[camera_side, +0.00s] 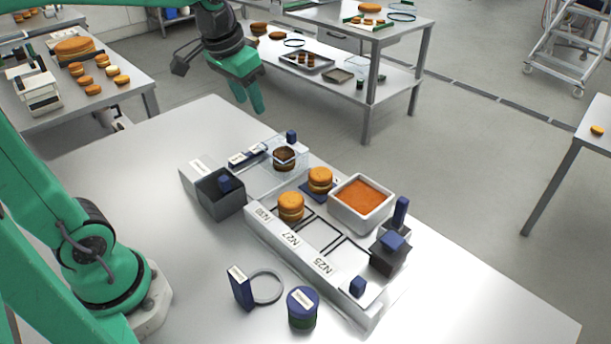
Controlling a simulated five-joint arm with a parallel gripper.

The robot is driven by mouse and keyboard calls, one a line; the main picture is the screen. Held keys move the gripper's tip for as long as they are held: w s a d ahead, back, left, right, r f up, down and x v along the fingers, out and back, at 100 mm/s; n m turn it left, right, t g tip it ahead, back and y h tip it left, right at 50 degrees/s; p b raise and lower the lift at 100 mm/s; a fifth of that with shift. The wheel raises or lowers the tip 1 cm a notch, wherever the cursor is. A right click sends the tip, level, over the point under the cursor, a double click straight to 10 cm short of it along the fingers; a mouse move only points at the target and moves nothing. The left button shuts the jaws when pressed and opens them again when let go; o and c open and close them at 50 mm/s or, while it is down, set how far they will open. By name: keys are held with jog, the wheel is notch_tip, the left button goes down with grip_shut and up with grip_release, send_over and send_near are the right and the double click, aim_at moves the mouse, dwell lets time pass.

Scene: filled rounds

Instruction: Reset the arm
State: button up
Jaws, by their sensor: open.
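My gripper (251,98) is green and hangs in the air at the upper middle of the side view, over the far edge of the white table (150,160). Its fingers point down and are apart, with nothing visible between them. It is clear of the objects on the table. My green arm rises at the left of the view.
A white labelled rack (312,262) holds a filled round (291,206); another round (320,180) sits behind it. Near them are a white tub with orange filling (362,200), dark boxes (220,194), a clear container (287,160), a blue-lidded jar (303,308) and a ring (267,287). The table's left side is bare.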

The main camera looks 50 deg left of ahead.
jog(key=s+d+f+t, duration=0.1)
jog(key=s, duration=0.5)
jog(key=s+d+f+t, duration=0.1)
jog(key=s+d+f, duration=0.1)
jog(key=s, duration=0.4)
jog(key=shift+s, duration=0.4)
